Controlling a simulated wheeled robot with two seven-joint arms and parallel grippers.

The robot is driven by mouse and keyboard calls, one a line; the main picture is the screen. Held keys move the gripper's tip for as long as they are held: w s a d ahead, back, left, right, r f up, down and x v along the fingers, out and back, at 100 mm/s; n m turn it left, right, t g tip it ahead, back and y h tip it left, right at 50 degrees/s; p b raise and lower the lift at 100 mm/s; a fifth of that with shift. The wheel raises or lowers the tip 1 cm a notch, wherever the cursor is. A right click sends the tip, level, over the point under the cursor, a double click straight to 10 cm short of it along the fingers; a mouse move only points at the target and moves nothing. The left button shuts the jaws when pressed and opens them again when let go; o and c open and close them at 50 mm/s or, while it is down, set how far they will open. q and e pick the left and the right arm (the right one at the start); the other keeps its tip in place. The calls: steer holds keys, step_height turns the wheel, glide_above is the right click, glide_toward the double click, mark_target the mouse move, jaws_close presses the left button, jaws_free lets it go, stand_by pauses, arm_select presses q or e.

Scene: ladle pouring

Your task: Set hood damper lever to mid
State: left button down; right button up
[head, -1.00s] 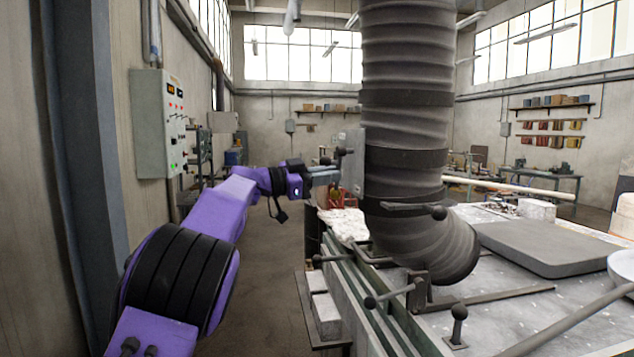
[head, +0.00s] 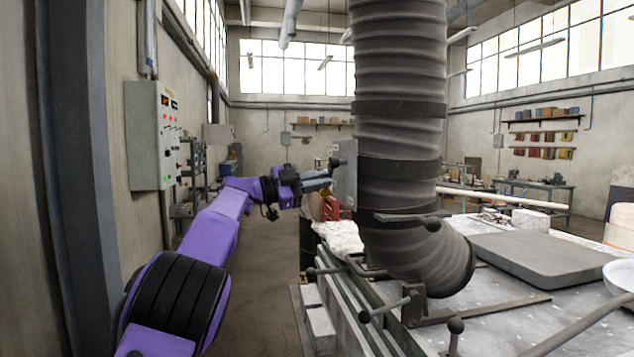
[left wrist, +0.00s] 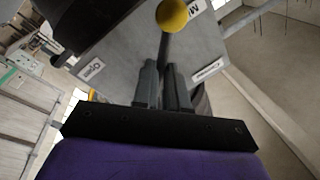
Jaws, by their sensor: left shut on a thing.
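The hood damper lever has a yellow ball knob (left wrist: 172,14) on a dark shaft (left wrist: 164,48). It stands in front of a grey damper plate (left wrist: 115,45) with white labels; one at the top starts with "M", and the others are hard to read. My left gripper (left wrist: 163,68) is shut on the lever shaft, below the knob. In the head view the left gripper (head: 328,178) reaches the plate (head: 347,180) on the left side of the big duct, and the contact is small there. My right gripper is not in view.
The ribbed grey duct (head: 400,130) hangs just right of my left gripper. Below it is a bench (head: 520,320) with a dark slab (head: 545,255) and several ball-ended handles. A control box (head: 150,140) is on the left wall. The floor (head: 265,270) between is clear.

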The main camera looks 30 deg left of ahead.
arm_select(q)
steer(key=c, duration=1.3)
jaws_free()
steer(key=shift+c, duration=0.2)
steer(key=shift+o, duration=0.9)
steer(key=shift+w+d, duration=0.1)
steer(key=shift+w, duration=0.05)
steer(key=b+v, duration=0.5)
steer(key=v, duration=0.5)
steer(key=shift+f, duration=0.15)
